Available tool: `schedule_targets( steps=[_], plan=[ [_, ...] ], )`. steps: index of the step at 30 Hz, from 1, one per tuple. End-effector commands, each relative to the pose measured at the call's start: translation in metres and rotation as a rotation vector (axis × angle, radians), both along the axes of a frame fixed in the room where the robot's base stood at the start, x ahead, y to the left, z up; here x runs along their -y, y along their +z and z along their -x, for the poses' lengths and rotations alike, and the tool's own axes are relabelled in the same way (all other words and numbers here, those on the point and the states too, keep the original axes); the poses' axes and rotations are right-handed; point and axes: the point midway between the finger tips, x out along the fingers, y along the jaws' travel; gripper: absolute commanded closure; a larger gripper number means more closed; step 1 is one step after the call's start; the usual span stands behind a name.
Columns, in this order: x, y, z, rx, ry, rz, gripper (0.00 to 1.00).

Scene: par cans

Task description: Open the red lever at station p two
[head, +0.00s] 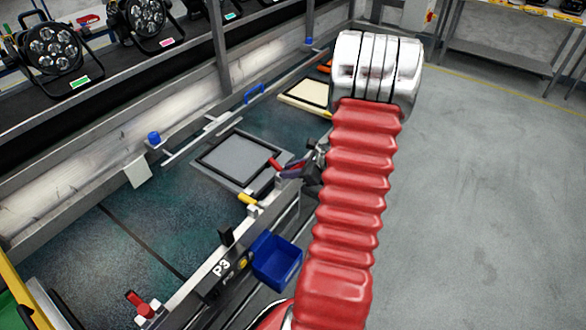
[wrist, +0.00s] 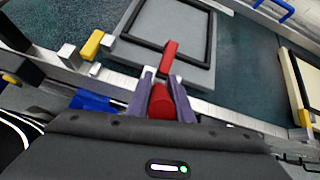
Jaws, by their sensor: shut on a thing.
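My gripper (head: 291,170) is at the front rail beside a station with a grey framed plate (head: 208,172). In the wrist view, its two purple-grey fingers (wrist: 162,80) are closed around a red rounded part. The red lever (wrist: 169,56) stretches beyond the fingertips toward the grey plate, in line with that part. The lever's tip also shows in the head view (head: 274,163), left of the fingers. The lever's base is hidden by my gripper. No label for this station is readable.
A yellow handle (head: 247,199) sits on the rail close by. A blue bin (head: 276,261) hangs below the rail. The floor (head: 480,200) at right is clear.

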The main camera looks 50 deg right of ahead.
Motion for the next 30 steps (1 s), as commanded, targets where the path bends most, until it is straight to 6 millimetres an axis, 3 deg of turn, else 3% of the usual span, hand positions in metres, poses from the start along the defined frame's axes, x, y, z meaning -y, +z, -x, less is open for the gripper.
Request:
schedule_targets(
  steps=[6,7,14,23,30],
  plan=[
    [0.002,-0.001,0.001,-0.005,-0.003,0.007,1.00],
    [0.002,-0.001,0.001,-0.005,-0.002,0.008,0.79],
    [0.000,-0.001,0.000,-0.005,0.002,0.005,0.62],
    [-0.001,-0.001,0.000,-0.005,0.003,0.003,0.62],
    [0.002,0.013,0.015,-0.003,0.002,0.005,0.62]
  ],
)
